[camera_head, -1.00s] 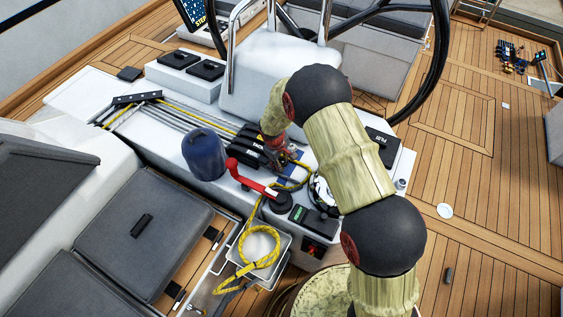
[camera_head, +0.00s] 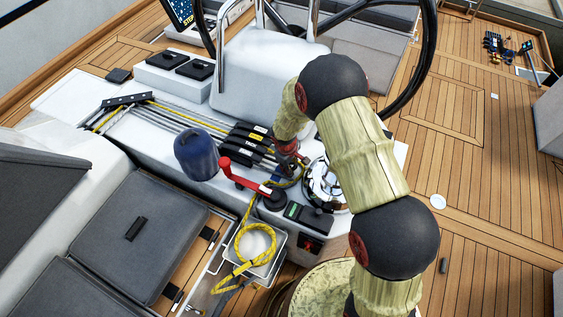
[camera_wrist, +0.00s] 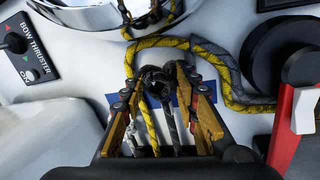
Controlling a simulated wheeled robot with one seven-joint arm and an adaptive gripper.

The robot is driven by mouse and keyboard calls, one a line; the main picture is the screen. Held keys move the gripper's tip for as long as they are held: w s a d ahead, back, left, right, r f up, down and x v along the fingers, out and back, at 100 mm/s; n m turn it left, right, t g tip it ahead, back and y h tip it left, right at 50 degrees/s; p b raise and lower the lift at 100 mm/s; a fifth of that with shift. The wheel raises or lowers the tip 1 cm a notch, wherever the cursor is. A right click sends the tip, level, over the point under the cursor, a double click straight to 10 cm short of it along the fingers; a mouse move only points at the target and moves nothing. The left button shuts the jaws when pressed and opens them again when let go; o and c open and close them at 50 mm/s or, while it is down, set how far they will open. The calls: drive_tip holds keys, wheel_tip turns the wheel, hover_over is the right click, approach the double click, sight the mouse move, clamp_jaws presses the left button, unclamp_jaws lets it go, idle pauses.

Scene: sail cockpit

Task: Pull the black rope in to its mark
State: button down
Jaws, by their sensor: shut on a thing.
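My gripper (camera_head: 287,155) is low over the white console, just right of the black rope clutches (camera_head: 250,138). In the wrist view its fingers (camera_wrist: 160,80) are closed around a bunched black rope (camera_wrist: 158,76). A dark strand runs back from it between the fingers, beside a yellow strand (camera_wrist: 147,118). A blue patch (camera_wrist: 122,99) shows on the surface under the fingers. I cannot make out a mark on the black rope. In the head view my arm and gripper hide most of the held rope.
A chrome winch (camera_head: 322,180) stands right of my gripper. A red handle (camera_head: 243,178) is close on the left, beside a blue-covered drum (camera_head: 197,155). A yellow rope (camera_head: 255,262) hangs coiled over a white bin (camera_head: 258,238). The steering wheel (camera_head: 424,60) rises behind.

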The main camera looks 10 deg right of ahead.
drive_tip(key=shift+s+d, duration=0.15)
drive_tip(key=shift+d, duration=0.05)
drive_tip(key=c, duration=1.3)
unclamp_jaws()
drive_tip(key=shift+c, duration=0.2)
drive_tip(key=shift+a, duration=0.1)
wheel_tip(320, 180, up, 12)
drive_tip(key=s+a, duration=0.1)
drive_tip(key=shift+s+a+f, duration=0.15)
drive_tip(key=shift+s+a, duration=0.1)
drive_tip(key=shift+a, duration=0.05)
drive_tip(key=s+d+m+g, duration=0.1)
drive_tip(key=s, duration=0.4)
drive_tip(key=s+d+r+m+t, duration=0.1)
drive_tip(key=s+d+r+m, duration=0.1)
drive_tip(key=s+r, duration=0.5)
drive_tip(key=s+d+r+m+t+y, duration=0.1)
drive_tip(key=s+r, duration=0.6)
drive_tip(key=r, duration=0.7)
drive_tip(key=s+d+r+m+t, duration=0.3)
drive_tip(key=s+r, duration=0.5)
drive_tip(key=r, duration=0.3)
drive_tip(key=shift+d+r+m+y, duration=0.3)
drive_tip(key=shift+d+m, duration=0.25)
drive_tip(key=shift+m, duration=0.45)
